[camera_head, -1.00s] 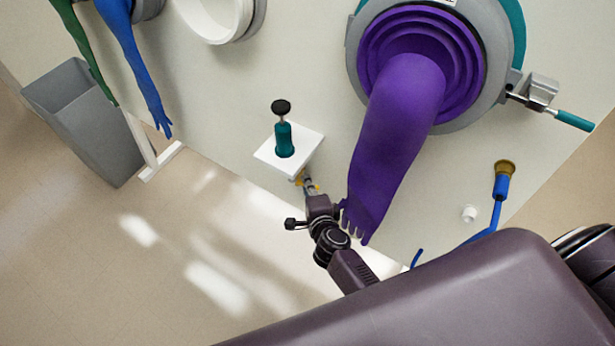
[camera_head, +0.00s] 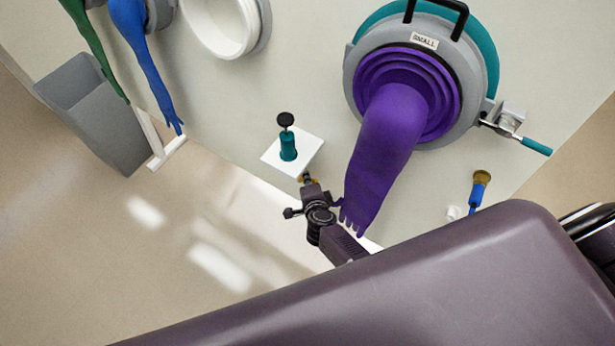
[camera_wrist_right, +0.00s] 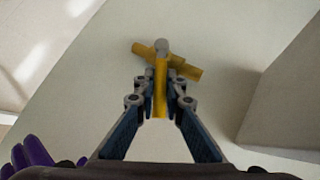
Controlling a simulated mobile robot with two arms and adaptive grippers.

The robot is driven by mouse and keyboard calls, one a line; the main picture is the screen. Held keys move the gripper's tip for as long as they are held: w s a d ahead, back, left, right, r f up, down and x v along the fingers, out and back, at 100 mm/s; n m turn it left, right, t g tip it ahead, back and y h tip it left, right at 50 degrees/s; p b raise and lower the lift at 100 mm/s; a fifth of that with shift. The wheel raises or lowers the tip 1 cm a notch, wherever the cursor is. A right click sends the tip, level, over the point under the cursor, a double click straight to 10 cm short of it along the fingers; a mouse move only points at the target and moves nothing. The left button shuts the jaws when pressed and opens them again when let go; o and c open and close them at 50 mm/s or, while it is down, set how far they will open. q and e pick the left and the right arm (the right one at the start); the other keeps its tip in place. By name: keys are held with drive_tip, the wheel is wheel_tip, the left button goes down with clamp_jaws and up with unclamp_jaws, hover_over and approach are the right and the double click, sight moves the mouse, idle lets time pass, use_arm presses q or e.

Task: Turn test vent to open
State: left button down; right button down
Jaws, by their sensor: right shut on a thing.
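The test vent's yellow handle (camera_wrist_right: 160,85) shows in the right wrist view, on a grey pin in front of the pale panel. It points toward my wrist camera, and a second yellow bar (camera_wrist_right: 190,70) lies crosswise behind it. My right gripper (camera_wrist_right: 160,98) is shut on the yellow handle, one finger on each side. In the head view my right gripper (camera_head: 308,184) is just below the white shelf (camera_head: 306,158), and it hides most of the vent; only a little yellow shows. No position label can be read. My left gripper is not in view.
A purple glove (camera_head: 385,150) hangs from its port close beside my right gripper. A teal bottle with a black knob (camera_head: 288,145) stands on the shelf. A blue-handled fitting (camera_head: 478,192) is on the panel to the right. A grey bin (camera_head: 105,125) stands left.

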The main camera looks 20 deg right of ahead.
drive_tip(key=shift+a+f, duration=0.1)
drive_tip(key=shift+a, duration=0.05)
drive_tip(key=c, duration=2)
unclamp_jaws()
drive_tip(key=v, duration=1.2)
drive_tip(key=shift+c, duration=0.5)
